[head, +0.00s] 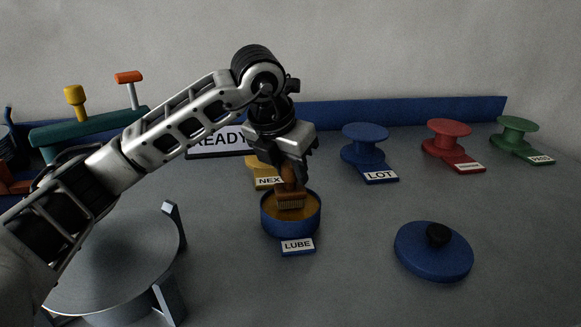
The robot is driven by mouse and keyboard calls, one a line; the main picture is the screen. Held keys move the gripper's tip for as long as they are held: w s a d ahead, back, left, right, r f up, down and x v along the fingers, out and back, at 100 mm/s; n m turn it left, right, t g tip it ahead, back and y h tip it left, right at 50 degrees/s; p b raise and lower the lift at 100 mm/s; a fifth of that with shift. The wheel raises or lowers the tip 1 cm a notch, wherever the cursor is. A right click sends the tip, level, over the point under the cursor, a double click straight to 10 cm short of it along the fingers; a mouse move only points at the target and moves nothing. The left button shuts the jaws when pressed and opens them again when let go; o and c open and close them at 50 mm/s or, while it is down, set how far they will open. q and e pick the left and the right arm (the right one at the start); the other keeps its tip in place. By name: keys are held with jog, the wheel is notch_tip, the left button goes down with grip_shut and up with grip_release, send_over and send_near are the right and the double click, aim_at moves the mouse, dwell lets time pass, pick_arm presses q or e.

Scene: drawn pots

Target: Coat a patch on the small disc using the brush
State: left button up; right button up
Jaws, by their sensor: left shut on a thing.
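My left gripper (290,166) points down and is shut on the brush (290,199), which has an orange-brown handle and pale bristles. The bristles are at the mouth of a blue pot (269,222) with orange-brown contents; I cannot tell whether they touch the contents. A label reading LUBE (297,246) lies in front of the pot. A grey round disc (115,265) sits at the lower left between upright metal jaws, partly behind my left arm; I cannot tell if it is the small disc. My right gripper is not in view.
A blue lid (425,262) with a black knob lies right of the pot. Blue (365,147), red (449,139) and green (517,133) stands with labels are at the back right. A READY sign (216,142) and a teal rack (75,131) are behind my arm.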

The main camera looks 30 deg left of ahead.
pick_arm(q)
jog(key=shift+f+b, duration=0.35)
jog(key=shift+f, duration=0.1)
dwell(1.2)
jog(key=shift+r+p, duration=2.55)
jog(key=shift+r, duration=1.1)
jog(key=shift+f, duration=0.15)
